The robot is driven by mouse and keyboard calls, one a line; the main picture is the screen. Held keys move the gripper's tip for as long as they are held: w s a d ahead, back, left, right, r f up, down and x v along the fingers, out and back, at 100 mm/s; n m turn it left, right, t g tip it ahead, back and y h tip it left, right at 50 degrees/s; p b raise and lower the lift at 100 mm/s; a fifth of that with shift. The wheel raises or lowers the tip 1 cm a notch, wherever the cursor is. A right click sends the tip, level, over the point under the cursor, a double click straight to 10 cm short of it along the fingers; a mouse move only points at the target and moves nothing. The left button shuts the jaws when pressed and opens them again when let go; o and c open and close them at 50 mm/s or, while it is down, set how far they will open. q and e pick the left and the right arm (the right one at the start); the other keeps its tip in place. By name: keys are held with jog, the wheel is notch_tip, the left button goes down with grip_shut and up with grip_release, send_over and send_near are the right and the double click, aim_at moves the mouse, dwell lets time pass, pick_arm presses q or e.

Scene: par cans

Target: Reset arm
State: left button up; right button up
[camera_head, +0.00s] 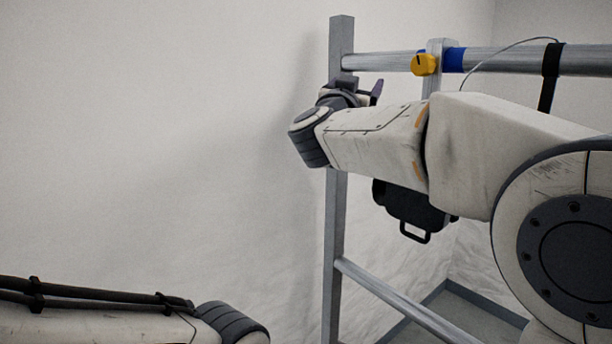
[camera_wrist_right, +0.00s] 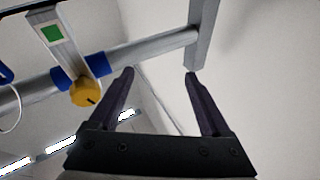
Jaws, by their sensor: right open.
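My right gripper (camera_wrist_right: 160,75) is open and empty in the right wrist view, its two dark fingers apart with the grey frame behind them. In the head view my right gripper (camera_head: 362,90) is at the upper part of the metal post, partly hidden by my own wrist. My left arm shows at the lower left of the head view, but its gripper is out of the picture.
A metal frame has an upright post (camera_head: 337,230), an upper bar (camera_head: 500,60) and a lower rail (camera_head: 395,300). A clamp with a yellow knob (camera_head: 424,64) and blue band (camera_head: 454,60) sits on the upper bar. A black lamp (camera_head: 408,205) hangs partly behind my right arm. Room at left is clear.

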notch_tip(320, 180, down, 26)
jog(key=s+n+g+y, duration=0.1)
jog(key=n+g+y, duration=0.55)
jog(key=y, duration=0.35)
jog(key=s+d+f+g, duration=0.3)
jog(key=s+f+g, duration=0.2)
jog(key=s+f, duration=0.7)
jog(key=s+d+f+g+h, duration=0.1)
jog(key=s+d+f+g, duration=0.15)
jog(key=s+f, duration=0.3)
jog(key=s+d+f+g, duration=0.2)
jog(key=s+f+g, duration=0.1)
jog(key=s+f, duration=0.3)
jog(key=s+a+n+g+b, duration=0.2)
jog(key=s+a+n+b, duration=0.3)
jog(key=s+a, duration=0.9)
jog(key=shift+s+r+n+g+y+b, duration=0.35)
jog(key=shift+s+r+n+y, duration=0.1)
jog(key=shift+n, duration=0.6)
jog(key=shift+d, duration=0.1)
